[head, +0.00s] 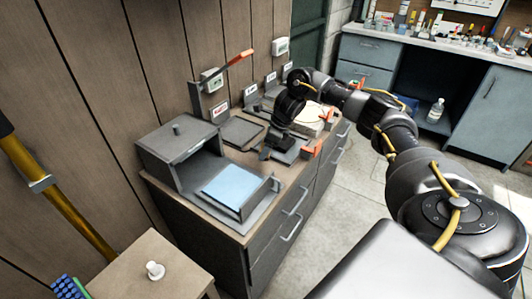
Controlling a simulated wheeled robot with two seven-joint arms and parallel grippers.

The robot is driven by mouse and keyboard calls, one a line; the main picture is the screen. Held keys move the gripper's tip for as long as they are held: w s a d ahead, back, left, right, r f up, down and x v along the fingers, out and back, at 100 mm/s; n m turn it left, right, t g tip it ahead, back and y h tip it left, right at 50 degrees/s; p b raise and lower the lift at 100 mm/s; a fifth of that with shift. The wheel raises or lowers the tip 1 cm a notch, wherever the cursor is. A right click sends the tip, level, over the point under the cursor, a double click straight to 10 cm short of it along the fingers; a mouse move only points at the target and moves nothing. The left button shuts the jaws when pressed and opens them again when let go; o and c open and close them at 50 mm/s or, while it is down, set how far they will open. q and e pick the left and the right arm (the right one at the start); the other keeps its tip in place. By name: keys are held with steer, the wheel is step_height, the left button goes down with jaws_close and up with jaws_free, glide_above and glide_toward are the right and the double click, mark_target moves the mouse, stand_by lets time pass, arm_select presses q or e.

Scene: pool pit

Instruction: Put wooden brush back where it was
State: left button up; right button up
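I cannot make out a wooden brush for certain in the head view. A blue bristly piece with a green edge (70,288) shows at the lower left corner, cut off by the frame. My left gripper is not in view.
A cluttered counter (430,42) stands behind clear floor.

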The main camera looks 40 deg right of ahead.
step_height(320, 180, down, 3)
steer(key=shift+f+p, duration=0.1)
steer(key=shift+p, duration=0.4)
steer(key=shift+f, duration=0.2)
steer(key=shift+f+b, duration=0.3)
steer(key=shift+b, duration=0.15)
steer(key=o, duration=0.9)
steer(key=shift+r, duration=0.15)
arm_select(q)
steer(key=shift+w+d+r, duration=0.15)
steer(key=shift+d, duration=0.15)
arm_select(e)
steer(key=shift+o, duration=0.2)
